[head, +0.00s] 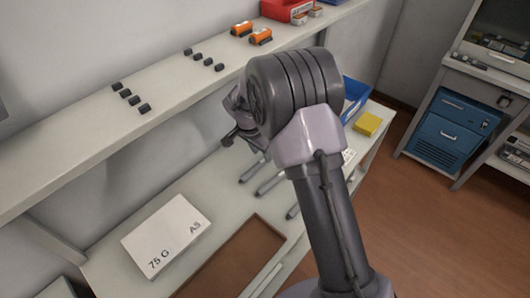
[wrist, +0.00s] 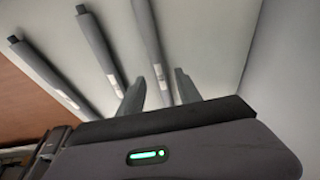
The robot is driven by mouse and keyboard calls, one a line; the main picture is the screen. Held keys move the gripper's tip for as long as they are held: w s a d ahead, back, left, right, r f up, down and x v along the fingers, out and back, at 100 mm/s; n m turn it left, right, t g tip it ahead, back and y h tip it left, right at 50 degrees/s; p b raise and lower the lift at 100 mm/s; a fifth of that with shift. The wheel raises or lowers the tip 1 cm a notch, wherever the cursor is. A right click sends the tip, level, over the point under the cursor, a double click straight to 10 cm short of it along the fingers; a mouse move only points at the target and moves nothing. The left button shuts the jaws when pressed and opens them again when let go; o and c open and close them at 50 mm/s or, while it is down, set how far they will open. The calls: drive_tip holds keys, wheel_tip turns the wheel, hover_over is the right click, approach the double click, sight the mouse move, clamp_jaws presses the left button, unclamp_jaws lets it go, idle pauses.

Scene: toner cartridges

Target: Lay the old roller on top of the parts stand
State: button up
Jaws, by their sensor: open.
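Three grey rollers with pale label bands lie side by side on the lower bench. In the wrist view they are a left roller (wrist: 45,70), a middle roller (wrist: 100,48) and a right roller (wrist: 150,42). I cannot tell which is the old one. My gripper (wrist: 158,84) is open and empty, with its fingertips near the lower end of the right roller. In the head view, my gripper (head: 238,134) is beyond the rollers (head: 268,184), partly hidden by my wrist. I cannot pick out the parts stand with certainty.
The upper shelf (head: 60,178) holds small black blocks (head: 130,98), orange cartridges (head: 260,37) and a red bin (head: 285,10).

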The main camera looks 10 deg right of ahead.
drive_tip(key=s+a, duration=0.2)
drive_tip(key=a, duration=0.1)
drive_tip(key=s+a, duration=0.2)
drive_tip(key=a, duration=0.1)
drive_tip(key=s+a, duration=0.2)
drive_tip(key=shift+s+a+f+p, duration=0.2)
drive_tip(key=shift+s+a+p, duration=0.15)
drive_tip(key=shift+a, duration=0.05)
